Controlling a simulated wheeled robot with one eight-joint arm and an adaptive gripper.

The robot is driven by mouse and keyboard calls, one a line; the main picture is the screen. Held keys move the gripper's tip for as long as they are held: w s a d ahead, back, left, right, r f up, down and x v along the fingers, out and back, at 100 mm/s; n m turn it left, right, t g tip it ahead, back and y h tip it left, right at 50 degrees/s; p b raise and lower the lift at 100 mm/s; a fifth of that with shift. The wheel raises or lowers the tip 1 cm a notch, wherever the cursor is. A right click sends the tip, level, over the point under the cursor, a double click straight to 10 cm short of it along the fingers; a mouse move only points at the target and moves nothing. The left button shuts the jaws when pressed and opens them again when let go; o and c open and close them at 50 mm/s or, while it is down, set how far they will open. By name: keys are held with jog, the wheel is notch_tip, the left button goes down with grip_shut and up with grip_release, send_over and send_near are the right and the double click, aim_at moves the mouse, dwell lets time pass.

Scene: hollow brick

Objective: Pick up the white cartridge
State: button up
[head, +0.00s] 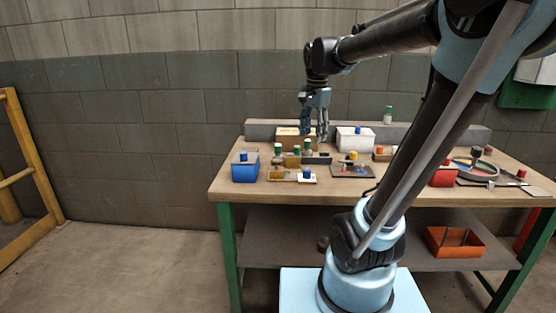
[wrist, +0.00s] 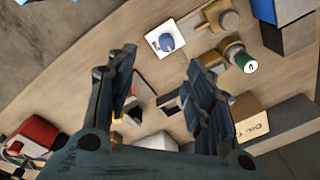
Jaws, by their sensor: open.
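I cannot single out the white cartridge for certain. In the wrist view a small white piece (wrist: 136,113) shows beside my left finger, partly hidden by it, near a small dark tray (wrist: 168,101). A larger white shape (wrist: 155,142) lies lower down, partly covered by my gripper's palm. My gripper (wrist: 163,76) is open, with nothing between its fingers, over bare wood and the dark tray. In the head view my gripper (head: 314,136) hangs fingers down above the back of the workbench (head: 245,194), in front of a cardboard box (head: 287,139).
A blue bin (head: 245,173) stands at the left, a white bin (head: 356,141) at the back and a red bin (head: 444,176) at the right. Amber jars (wrist: 235,51) and a blue-topped item on a white card (wrist: 154,48) crowd the bench. A green-capped bottle (head: 387,115) stands at the back.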

jog(key=w+a+r+m+g, duration=0.1)
jog(key=w+a+r+m, duration=0.2)
jog(key=w+a, duration=0.3)
jog(key=w+a+r+m, duration=0.3)
jog(key=w+a+m, duration=0.1)
jog(key=w+a, duration=0.3)
send_near(278, 145)
jog(key=f, duration=0.5)
jog(key=shift+w+a+f, duration=0.2)
jog(key=shift+a+f, duration=0.05)
jog(key=shift+a, duration=0.15)
jog(key=f, duration=0.4)
jog(key=shift+d, duration=0.35)
jog(key=shift+f, duration=0.7)
grip_shut()
